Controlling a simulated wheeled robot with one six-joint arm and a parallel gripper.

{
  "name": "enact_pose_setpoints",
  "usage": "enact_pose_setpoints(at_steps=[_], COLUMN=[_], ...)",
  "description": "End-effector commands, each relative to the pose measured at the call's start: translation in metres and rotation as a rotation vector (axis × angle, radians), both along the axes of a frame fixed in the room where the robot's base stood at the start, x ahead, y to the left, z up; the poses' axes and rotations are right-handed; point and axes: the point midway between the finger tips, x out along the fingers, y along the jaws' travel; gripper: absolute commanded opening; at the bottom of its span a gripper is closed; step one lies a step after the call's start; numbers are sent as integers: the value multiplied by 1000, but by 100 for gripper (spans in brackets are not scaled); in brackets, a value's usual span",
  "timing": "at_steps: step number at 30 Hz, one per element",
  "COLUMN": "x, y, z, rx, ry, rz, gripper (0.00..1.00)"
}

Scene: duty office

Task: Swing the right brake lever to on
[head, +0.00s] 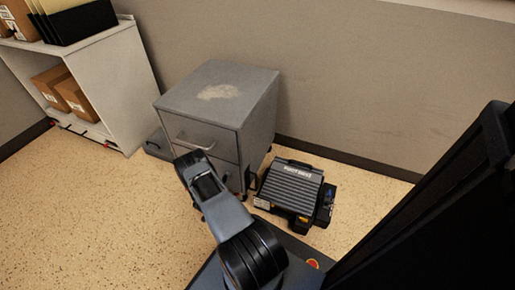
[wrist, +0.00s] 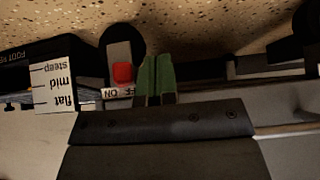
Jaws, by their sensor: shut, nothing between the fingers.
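The grey drawer cabinet (head: 205,125) stands against the wall in the head view. In the wrist view a red tab (wrist: 123,73), apparently the brake lever, sits in front of a dark round wheel (wrist: 122,40). A small white label (wrist: 118,93) with upside-down ON and OFF lettering lies just below it, partly hidden at its right end. My gripper (wrist: 156,72) shows in the wrist view as two green fingers, shut and empty, close to the right of the red tab. I cannot tell whether they touch it. In the head view my arm hides this place.
A ribbed footrest (head: 290,187) lies right of the cabinet; its flat, mid, steep scale (wrist: 54,87) shows left in the wrist view. A second dark wheel (wrist: 307,30) is at the right. A white shelf (head: 115,75) with boxes stands at left. The speckled floor (head: 80,215) at front left is clear.

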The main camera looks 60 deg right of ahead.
Motion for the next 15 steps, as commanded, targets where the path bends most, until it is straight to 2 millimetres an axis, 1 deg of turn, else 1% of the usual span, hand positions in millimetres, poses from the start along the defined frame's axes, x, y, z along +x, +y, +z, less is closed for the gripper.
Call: enact_pose_setpoints(at_steps=[8,15], x=[-1,-10], y=[0,-2], z=[0,1], rx=[0,-1], ry=[1,1], rz=[-1,-1], gripper=[0,0])
